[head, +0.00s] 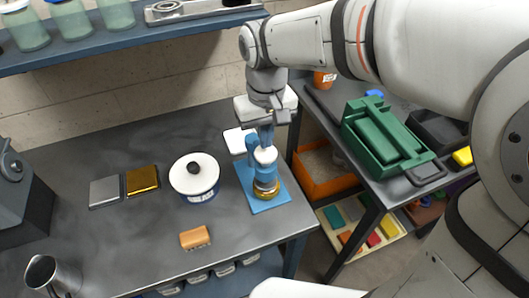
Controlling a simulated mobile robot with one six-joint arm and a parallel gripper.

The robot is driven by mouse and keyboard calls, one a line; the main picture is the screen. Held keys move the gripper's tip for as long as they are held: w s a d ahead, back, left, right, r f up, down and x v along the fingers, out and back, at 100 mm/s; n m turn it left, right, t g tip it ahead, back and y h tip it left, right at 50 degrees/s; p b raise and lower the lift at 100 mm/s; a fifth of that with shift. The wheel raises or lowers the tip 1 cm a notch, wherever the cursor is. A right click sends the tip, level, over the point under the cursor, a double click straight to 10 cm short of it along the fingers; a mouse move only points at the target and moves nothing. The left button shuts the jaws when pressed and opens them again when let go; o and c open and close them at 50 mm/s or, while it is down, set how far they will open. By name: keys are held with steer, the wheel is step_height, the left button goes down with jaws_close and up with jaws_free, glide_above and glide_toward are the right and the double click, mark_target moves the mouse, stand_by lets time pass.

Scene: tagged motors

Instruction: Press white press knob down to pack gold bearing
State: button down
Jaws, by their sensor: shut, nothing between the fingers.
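A small blue press (246,174) stands upright on its blue base plate near the right end of the dark table, in the head view. Its white knob (265,155) is at the top of the press. The gold bearing (266,188) shows below the knob, low on the press. From this angle I cannot tell whether the fingertips touch the knob.
A white-lidded pot (194,174) stands left of the press. A gold plate (142,180) and a silver plate (104,191) lie further left. An orange-brown block (195,238) lies in front. A green crate (385,138) stands on the side table at right. A shelf (130,45) runs above.

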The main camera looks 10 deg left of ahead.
step_height(320, 180, up, 6)
steer(key=p, duration=0.5)
stand_by(0.4)
stand_by(0.4)
